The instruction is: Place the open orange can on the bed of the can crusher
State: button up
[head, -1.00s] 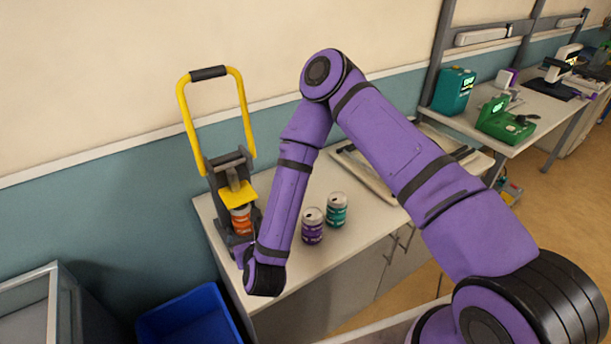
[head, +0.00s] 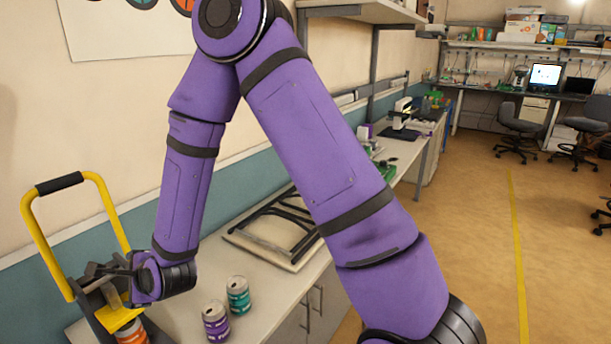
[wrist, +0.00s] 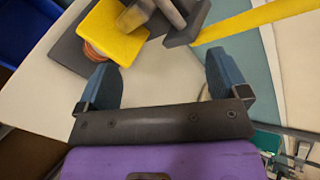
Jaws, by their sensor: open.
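A purple can (head: 216,322) and a teal can (head: 238,295) stand on the bench (head: 180,318) right of the crusher. A dark frame on a pale board (head: 262,249) lies farther back. Open floor (head: 465,240) is to the right.

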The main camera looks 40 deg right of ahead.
jog(key=s+d+r+n+g+h, duration=0.1)
jog(key=s+d+r+n, duration=0.5)
jog(key=r, duration=0.4)
jog(key=s+d+r+n+g+h, duration=0.1)
jog(key=s+d+r+n+g, duration=0.15)
jog(key=d+r+n, duration=0.6)
jog(key=s+d+r+n+g+h, duration=0.1)
jog(key=s+d+r+n, duration=0.2)
jog(key=s, duration=0.8)
jog(key=s+d+r+n+g+h, duration=0.1)
jog(key=s+d+r+n, duration=0.2)
jog(key=s+d+r, duration=0.3)
jog(key=s, duration=0.5)
jog(key=shift+d+r, duration=0.15)
jog(key=shift+r, duration=0.05)
jog(key=shift+w, duration=0.1)
